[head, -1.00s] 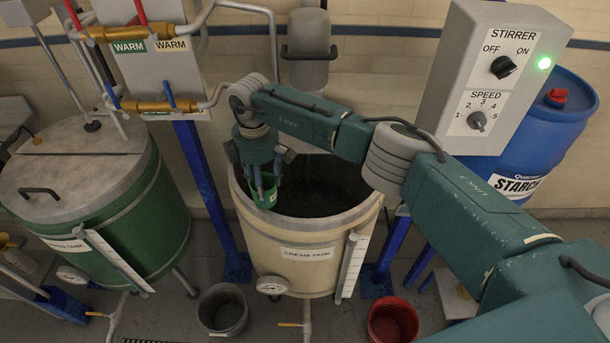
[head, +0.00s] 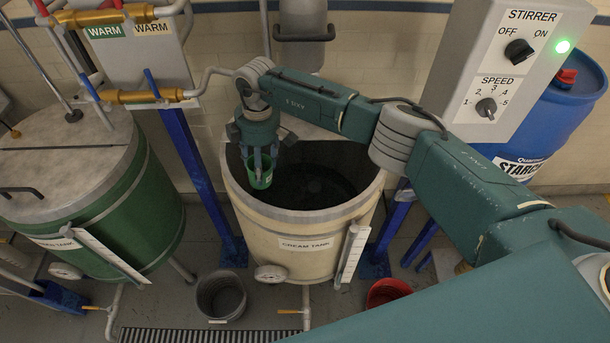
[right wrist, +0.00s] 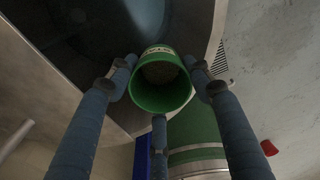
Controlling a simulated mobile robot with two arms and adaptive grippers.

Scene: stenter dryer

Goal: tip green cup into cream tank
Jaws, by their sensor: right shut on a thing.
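The cream tank (head: 300,228) stands open-topped in the middle of the head view, with dark contents inside. My right gripper (head: 257,165) hangs over the left part of its opening. It is shut on the green cup (head: 260,180), which looks roughly upright in the head view. In the right wrist view the fingers (right wrist: 160,90) close around the green cup (right wrist: 160,98), and its mouth shows a dark brownish content. The tank's rim (right wrist: 205,60) curves just beyond the cup. My left gripper is out of view.
A green lidded tank (head: 95,190) stands at the left with pipes and valves above. The stirrer box (head: 510,70), lamp lit green, and a blue starch drum (head: 560,115) are at the right. A grey bucket (head: 221,295) and red bucket (head: 385,291) sit on the floor.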

